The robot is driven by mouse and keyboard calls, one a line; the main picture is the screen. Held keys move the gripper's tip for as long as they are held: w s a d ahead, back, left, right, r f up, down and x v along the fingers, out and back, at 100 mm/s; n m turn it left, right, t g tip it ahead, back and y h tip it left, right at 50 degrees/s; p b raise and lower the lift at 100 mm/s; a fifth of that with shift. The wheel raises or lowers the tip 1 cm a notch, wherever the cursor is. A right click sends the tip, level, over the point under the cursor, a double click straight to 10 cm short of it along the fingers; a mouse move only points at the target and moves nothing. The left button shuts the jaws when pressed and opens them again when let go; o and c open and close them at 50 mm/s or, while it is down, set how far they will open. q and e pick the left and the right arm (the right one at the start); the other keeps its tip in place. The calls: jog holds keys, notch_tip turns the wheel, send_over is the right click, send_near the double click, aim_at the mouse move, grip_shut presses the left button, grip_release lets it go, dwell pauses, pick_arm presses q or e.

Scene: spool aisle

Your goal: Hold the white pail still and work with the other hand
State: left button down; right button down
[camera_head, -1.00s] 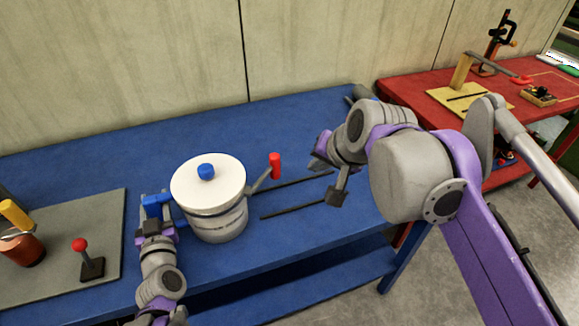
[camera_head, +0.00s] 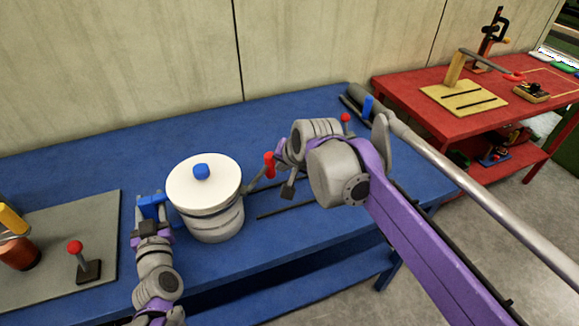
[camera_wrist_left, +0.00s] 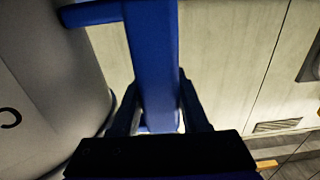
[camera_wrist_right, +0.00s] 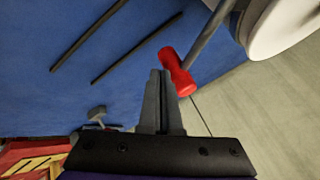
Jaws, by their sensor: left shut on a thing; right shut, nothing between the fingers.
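The white pail (camera_head: 215,224) stands upright on the blue table, with a white lid (camera_head: 185,190) and blue knob (camera_head: 201,171). My left gripper (camera_head: 150,209) is shut on the pail's blue side handle (camera_wrist_left: 152,60). A grey crank arm (camera_head: 256,184) with a red grip (camera_head: 269,165) sticks out from the pail's right side. My right gripper (camera_head: 281,158) is shut and empty just right of the red grip. In the right wrist view its closed fingers (camera_wrist_right: 160,95) are close beside the red grip (camera_wrist_right: 177,72); I cannot tell whether they touch.
Dark strips (camera_head: 285,210) lie on the blue table (camera_head: 110,165) right of the pail. A grey mat (camera_head: 60,235) at left holds a red-knobbed lever (camera_head: 75,247) and a reddish-brown pot (camera_head: 20,254). A red table (camera_head: 440,118) stands at right. The table behind the pail is clear.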

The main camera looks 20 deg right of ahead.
aim_at(267, 153)
dwell(0.4)
jog(key=w+n+y, duration=0.1)
jog(key=w+a+n+y, duration=0.1)
jog(key=n, duration=0.1)
jog(key=w+a+n+g+y, duration=0.1)
jog(key=w, duration=0.1)
jog(key=shift+n, duration=0.4)
jog(key=shift+w+a+n+y, duration=0.3)
jog(key=shift+w+a+n, duration=0.1)
jog(key=shift+a+n, duration=0.1)
jog(key=shift+w+a, duration=0.35)
jog(key=shift+a, duration=0.05)
